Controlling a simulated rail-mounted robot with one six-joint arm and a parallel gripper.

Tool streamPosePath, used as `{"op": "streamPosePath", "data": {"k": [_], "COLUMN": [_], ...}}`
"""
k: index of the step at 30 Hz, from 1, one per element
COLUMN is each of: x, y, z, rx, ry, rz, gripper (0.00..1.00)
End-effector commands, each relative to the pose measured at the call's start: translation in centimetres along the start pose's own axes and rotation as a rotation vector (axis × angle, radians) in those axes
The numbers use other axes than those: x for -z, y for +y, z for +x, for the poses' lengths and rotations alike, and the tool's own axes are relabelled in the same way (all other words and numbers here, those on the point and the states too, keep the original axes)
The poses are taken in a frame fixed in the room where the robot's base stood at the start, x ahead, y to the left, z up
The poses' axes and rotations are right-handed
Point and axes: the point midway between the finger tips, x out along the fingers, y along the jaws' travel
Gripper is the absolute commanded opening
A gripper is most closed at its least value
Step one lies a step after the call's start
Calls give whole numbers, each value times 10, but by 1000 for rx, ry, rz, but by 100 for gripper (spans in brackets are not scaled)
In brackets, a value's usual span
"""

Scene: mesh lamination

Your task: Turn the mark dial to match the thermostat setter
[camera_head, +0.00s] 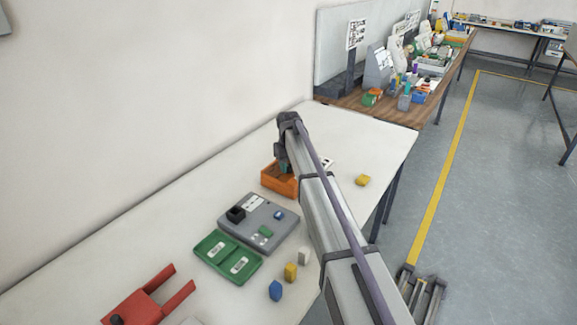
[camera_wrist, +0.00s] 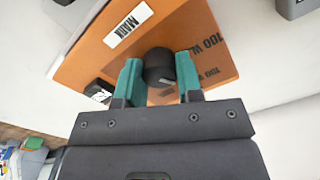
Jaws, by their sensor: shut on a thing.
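An orange box (camera_head: 275,181) stands on the white table by the wall, and my gripper (camera_head: 285,168) is down over it. In the wrist view the orange box (camera_wrist: 85,62) fills the upper middle, with a white label and dark printing on its face. The teal fingers of my gripper (camera_wrist: 158,80) are on either side of a round black dial (camera_wrist: 158,66) and shut on it. The dial's pointer and any marks around it cannot be read. A small black part with white marking (camera_wrist: 98,91) sits at the box's left edge, partly cut by the left finger. I cannot tell which part is the thermostat setter.
A grey panel (camera_head: 270,234) with small parts, a green tray (camera_head: 246,271) and a red fixture (camera_head: 130,302) lie on the white table (camera_head: 200,204). Small yellow, blue and white blocks stand near its front edge. A yellow piece (camera_head: 363,180) lies right of my arm. A wall borders the left side.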

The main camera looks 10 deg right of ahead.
Motion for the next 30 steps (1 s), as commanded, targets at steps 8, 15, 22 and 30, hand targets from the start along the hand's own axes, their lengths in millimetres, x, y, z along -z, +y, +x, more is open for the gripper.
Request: {"op": "streamPosePath", "data": {"k": [8, 15, 22, 30], "x": [0, 0, 0, 0], "y": [0, 0, 1, 1], "z": [0, 0, 0, 0], "rx": [0, 0, 0, 0], "ry": [0, 0, 0, 0], "rz": [219, 379, 468, 496], "gripper": [10, 10, 10, 10]}}
